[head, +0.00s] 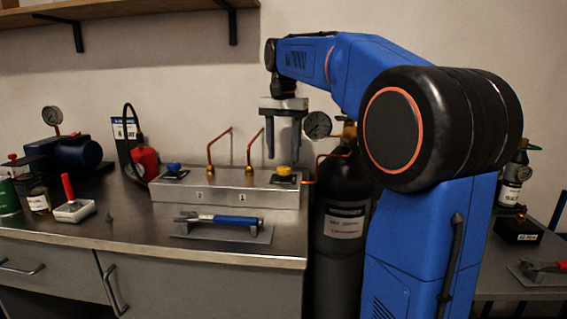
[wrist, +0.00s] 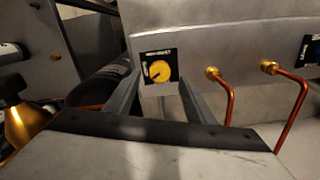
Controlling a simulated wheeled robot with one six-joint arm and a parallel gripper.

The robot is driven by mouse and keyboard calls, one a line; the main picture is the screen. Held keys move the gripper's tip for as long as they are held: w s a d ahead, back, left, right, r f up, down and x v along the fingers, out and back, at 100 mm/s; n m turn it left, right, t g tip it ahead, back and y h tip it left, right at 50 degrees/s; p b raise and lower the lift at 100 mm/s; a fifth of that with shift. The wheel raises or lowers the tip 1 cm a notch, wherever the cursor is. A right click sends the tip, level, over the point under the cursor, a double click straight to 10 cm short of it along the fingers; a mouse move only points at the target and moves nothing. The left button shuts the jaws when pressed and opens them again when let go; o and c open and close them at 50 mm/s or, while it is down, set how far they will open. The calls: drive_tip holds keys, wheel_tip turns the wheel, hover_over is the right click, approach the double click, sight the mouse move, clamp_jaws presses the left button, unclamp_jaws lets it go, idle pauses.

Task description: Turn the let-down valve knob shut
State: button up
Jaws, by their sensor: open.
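A yellow knob (head: 283,170) on a dark labelled plate sits at the right end of the metal manifold block (head: 230,197). A blue knob (head: 173,167) sits on a similar plate at the left end. I cannot read which label says let-down. My gripper (head: 283,152) points down above the yellow knob, open and empty, its fingers apart from it. In the wrist view the yellow knob (wrist: 160,72) shows between the two fingers, with a dark pointer mark on its face.
Copper pipes (head: 211,155) rise from the block left of my gripper. A dark gas cylinder (head: 343,215) and a gauge (head: 317,125) stand close on the right. A blue-handled wrench (head: 225,219) lies in front of the block. The bench front is partly clear.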

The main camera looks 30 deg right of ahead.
sight(283, 168)
drive_tip(key=shift+f, duration=1.9)
drive_tip(key=c, duration=1.1)
drive_tip(key=shift+m, duration=2.8)
drive_tip(key=shift+o, duration=0.3)
drive_tip(key=shift+c, duration=0.2)
drive_tip(key=o, duration=1.1)
